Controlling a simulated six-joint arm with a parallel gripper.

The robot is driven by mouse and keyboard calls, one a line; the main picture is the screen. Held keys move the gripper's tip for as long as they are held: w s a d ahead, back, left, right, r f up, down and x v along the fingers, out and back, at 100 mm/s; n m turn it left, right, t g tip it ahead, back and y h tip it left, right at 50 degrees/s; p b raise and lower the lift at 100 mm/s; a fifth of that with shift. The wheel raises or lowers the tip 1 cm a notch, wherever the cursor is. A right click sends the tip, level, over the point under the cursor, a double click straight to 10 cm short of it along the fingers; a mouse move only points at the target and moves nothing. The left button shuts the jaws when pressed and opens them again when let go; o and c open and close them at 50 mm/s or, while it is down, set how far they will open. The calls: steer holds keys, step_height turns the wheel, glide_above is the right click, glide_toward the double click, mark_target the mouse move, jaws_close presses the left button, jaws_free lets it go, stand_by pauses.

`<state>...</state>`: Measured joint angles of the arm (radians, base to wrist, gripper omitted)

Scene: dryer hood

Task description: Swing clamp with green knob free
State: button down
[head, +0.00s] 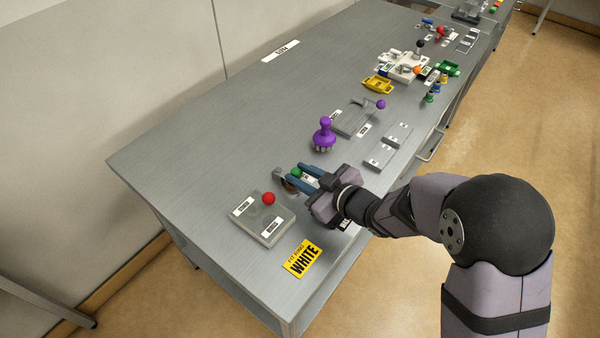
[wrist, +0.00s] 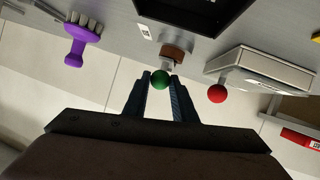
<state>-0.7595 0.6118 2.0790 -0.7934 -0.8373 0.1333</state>
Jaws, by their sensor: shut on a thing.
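The clamp's green knob (head: 296,173) shows between the blue fingers of my gripper (head: 299,177) in the head view. In the wrist view the green knob (wrist: 160,79) sits at the fingertips of my gripper (wrist: 161,80), which is shut on it. A brown block and grey bracket of the clamp (wrist: 173,54) show just beyond the knob. In the head view the grey clamp bracket (head: 280,175) stands at the table, partly hidden by the fingers.
A purple knobbed piece (head: 324,136) stands behind my gripper. Grey plates (head: 388,146) lie to the right. The far left tabletop (head: 180,150) is clear.

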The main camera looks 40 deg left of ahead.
steer(key=w+n+g+p, duration=0.1)
steer(key=n+g+p, duration=0.1)
steer(key=p, duration=0.1)
steer(key=shift+w+r+g, duration=0.15)
steer(key=shift+w+g, duration=0.25)
steer(key=shift+w+a+n+g+p, duration=0.15)
steer(key=shift+w+n+g+p, duration=0.2)
steer(key=shift+n+g, duration=0.25)
steer(key=shift+w+a+n+g+p, duration=0.1)
steer(key=shift+w+n+g+p, duration=0.15)
steer(key=shift+n+g+p, duration=0.25)
steer(key=shift+w+a+f+n+g+h+b, duration=0.2)
steer(key=shift+w+n+g+b, duration=0.2)
steer(key=shift+n+g, duration=0.35)
steer(key=shift+w+a+f+n+g+h+b, duration=0.15)
steer(key=shift+w+n+g+h+b, duration=0.15)
steer(key=shift+n+g, duration=0.45)
steer(key=shift+w+a+n+g+h+b, duration=0.3)
steer(key=shift+n+g+b, duration=0.3)
steer(key=shift+g+b, duration=0.3)
steer(key=shift+a+r+b, duration=0.1)
steer(key=shift+r+b, duration=0.1)
steer(key=shift+b, duration=0.15)
steer(key=c, duration=1.5)
jaws_free()
steer(key=shift+o, duration=0.2)
steer(key=shift+w, duration=0.1)
